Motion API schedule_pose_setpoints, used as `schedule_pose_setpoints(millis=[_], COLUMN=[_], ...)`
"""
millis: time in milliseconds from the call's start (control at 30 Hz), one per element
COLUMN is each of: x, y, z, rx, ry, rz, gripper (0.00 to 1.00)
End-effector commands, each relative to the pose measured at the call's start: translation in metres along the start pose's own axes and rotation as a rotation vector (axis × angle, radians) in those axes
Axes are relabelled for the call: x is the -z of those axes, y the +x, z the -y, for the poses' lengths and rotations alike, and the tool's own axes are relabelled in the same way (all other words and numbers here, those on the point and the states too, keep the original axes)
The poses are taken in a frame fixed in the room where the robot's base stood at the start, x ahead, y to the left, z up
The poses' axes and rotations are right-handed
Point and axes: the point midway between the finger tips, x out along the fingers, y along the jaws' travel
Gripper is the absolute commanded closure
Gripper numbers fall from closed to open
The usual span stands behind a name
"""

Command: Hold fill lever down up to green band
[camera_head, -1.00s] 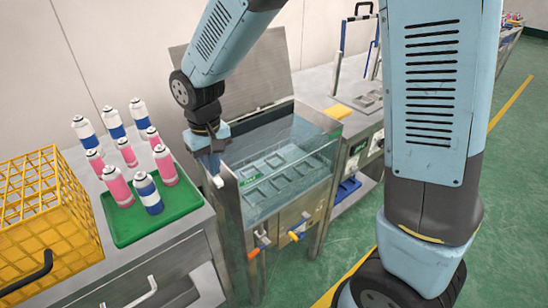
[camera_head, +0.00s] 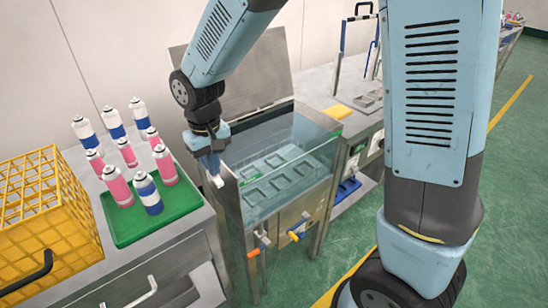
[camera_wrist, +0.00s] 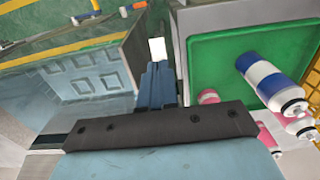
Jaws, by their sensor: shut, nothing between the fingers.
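My gripper (camera_head: 211,165) is shut and empty, pointing down at the left end of a glass-sided tank (camera_head: 316,158). A small white piece (camera_head: 218,181) shows at its fingertips, also beyond the dark blue fingers in the wrist view (camera_wrist: 157,50). I cannot tell whether it is a fingertip or a lever's end. On the tank's metal front are an orange handle (camera_head: 253,253) and a yellow-orange handle (camera_head: 293,236), well below and right of my gripper. I cannot make out which part is the fill lever.
Left of the tank, a green tray (camera_head: 124,238) holds several pink and blue-and-white cans. A yellow crate (camera_head: 40,190) stands at far left. A steel bench with a yellow block (camera_head: 338,112) is right of the tank. My own arm covers much of the right side.

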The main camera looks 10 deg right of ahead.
Motion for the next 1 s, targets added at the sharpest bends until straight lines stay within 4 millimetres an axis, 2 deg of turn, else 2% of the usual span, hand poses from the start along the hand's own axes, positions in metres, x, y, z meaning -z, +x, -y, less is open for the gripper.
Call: schedule_pose_setpoints(millis=[600,1000], x=[-0.003,-0.003], y=[-0.02,-0.019], z=[-0.001,0.0], rx=[0.0,0.0], ry=[0.001,0.0], rz=[0.0,0.001], gripper=[1.0,1.0])
